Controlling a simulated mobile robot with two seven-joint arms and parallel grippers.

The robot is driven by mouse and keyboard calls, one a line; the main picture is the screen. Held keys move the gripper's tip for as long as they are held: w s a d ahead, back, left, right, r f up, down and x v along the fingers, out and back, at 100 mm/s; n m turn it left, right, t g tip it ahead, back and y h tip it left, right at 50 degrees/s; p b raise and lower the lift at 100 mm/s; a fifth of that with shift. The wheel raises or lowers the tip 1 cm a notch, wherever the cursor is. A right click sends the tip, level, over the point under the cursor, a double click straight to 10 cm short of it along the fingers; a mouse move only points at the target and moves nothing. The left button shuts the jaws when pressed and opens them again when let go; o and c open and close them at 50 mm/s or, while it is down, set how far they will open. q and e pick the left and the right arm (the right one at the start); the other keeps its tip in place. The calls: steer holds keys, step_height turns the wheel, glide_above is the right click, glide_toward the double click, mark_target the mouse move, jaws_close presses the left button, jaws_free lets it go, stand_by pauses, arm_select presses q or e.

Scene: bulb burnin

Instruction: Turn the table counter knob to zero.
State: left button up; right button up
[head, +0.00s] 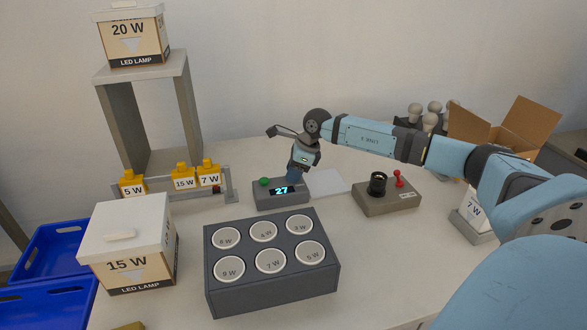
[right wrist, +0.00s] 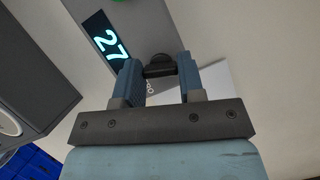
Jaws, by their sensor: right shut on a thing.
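The table counter (head: 268,194) is a grey box near the middle of the table, and its display reads 27. It also shows in the right wrist view (right wrist: 88,22), with the same 27. My right gripper (head: 296,176) comes down on the right end of the counter. In the right wrist view its two blue fingers (right wrist: 160,72) stand on either side of the black knob (right wrist: 158,65) and are shut on it. In the head view the fingers hide the knob. A green button (head: 265,181) sits on the counter's left part. My left gripper is not in view.
A dark block with several labelled round sockets (head: 210,275) stands just in front of the counter. A grey box with a black socket and red lever (head: 385,203) is to the right. A 15 W carton (head: 128,245) and blue bins (head: 45,265) are at left.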

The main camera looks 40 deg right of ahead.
steer(key=m+h+p, duration=0.1)
steer(key=m, duration=0.2)
steer(key=shift+a+r+m+t, duration=0.1)
steer(key=shift+m+t, duration=0.2)
steer(key=shift+m, duration=0.1)
steer(key=m+h, duration=0.1)
steer(key=m, duration=0.2)
steer(key=shift+m+t+h, duration=0.3)
steer(key=m+h, duration=0.1)
steer(key=m, duration=0.2)
steer(key=shift+a+m, duration=0.1)
steer(key=shift+m, duration=0.2)
steer(key=shift+m+h, duration=0.8)
steer(key=shift+m, duration=0.8)
steer(key=shift+m+g+b, duration=0.3)
steer(key=shift+g, duration=0.1)
steer(key=o, duration=0.9)
steer(key=shift+o, duration=0.2)
